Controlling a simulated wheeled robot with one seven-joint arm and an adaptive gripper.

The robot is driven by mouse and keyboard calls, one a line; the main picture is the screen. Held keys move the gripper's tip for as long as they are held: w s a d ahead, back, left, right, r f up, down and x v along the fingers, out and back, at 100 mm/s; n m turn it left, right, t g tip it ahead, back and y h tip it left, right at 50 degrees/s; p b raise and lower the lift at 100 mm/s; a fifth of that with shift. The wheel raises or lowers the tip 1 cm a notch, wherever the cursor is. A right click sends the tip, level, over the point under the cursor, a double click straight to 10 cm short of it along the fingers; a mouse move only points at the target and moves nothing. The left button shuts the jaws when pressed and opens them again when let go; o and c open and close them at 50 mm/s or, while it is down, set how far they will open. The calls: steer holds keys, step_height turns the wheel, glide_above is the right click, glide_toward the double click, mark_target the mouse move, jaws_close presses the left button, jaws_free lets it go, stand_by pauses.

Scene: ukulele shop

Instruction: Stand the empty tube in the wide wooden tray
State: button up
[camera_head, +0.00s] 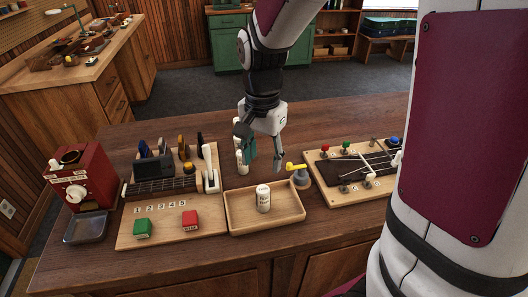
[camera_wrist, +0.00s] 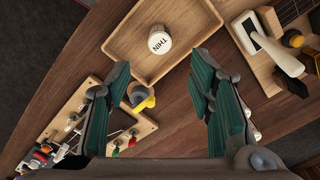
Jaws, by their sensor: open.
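The wide wooden tray (camera_head: 292,207) lies at the front middle of the bench; it also shows in the wrist view (camera_wrist: 120,48). A white tube (camera_head: 263,198) stands upright in it, and its top reads THIN in the wrist view (camera_wrist: 160,43). Another white tube (camera_head: 241,165) is behind the tray, partly hidden by my gripper's left finger. I cannot tell which tube is empty. My gripper (camera_head: 263,160) is open and empty, pointing down above the bench just behind the tray. In the wrist view its fingers (camera_wrist: 160,75) are spread wide, with nothing between them.
Left of the tray is a wooden board (camera_head: 175,231) with a fretboard, green and red boxes and a white lever. A red machine (camera_head: 85,178) stands farther left. Right of the tray are a grey post with a yellow top (camera_head: 299,177) and a board with strings and knobs (camera_head: 350,170).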

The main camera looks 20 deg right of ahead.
steer(key=s+r+n+t, duration=0.5)
steer(key=s+r+n, duration=0.5)
steer(key=s+r, duration=0.4)
steer(key=shift+s+r+n+t, duration=0.15)
steer(key=shift+s+n+t, duration=0.15)
steer(key=shift+s+n, duration=0.1)
